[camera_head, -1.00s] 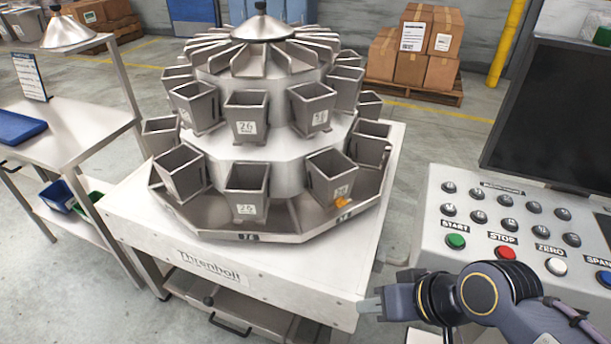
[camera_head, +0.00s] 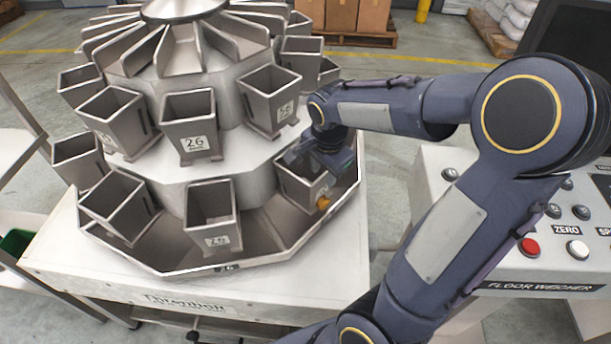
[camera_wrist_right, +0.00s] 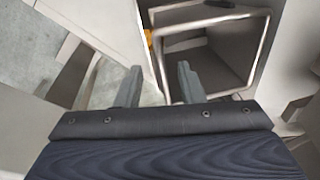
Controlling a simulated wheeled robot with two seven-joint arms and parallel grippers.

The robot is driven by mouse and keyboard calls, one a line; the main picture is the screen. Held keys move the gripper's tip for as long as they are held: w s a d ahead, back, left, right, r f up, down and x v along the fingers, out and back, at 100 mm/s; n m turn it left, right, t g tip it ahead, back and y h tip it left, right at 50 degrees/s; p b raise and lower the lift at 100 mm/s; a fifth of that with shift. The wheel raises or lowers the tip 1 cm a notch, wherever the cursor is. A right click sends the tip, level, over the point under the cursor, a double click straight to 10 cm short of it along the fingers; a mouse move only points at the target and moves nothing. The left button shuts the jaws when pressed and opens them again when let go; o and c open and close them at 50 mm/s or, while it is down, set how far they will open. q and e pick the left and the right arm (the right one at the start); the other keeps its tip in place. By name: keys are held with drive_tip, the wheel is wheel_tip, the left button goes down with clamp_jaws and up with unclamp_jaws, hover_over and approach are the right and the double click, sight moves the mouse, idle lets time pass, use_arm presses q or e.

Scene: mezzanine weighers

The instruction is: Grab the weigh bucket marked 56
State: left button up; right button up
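Several open-topped steel weigh buckets ring the machine in two tiers. In the head view, the label on the upper right bucket (camera_head: 270,92) looks like 56, but it is small. The upper middle bucket (camera_head: 192,125) reads 26. My right gripper (camera_head: 304,160) is at the lower right bucket (camera_head: 297,187), whose label is too small to read. In the wrist view, the right gripper (camera_wrist_right: 157,84) is open. Its fingers are apart at the near wall of a bucket (camera_wrist_right: 262,45), one over the opening and one outside. Whether they touch it is unclear. My left gripper is out of view.
An orange item (camera_head: 323,203) sits at the lower right bucket's front.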

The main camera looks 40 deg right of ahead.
sight(323, 174)
drive_tip(key=f, duration=0.3)
drive_tip(key=w+f, duration=0.1)
drive_tip(key=shift+d+f, duration=0.3)
clamp_jaws()
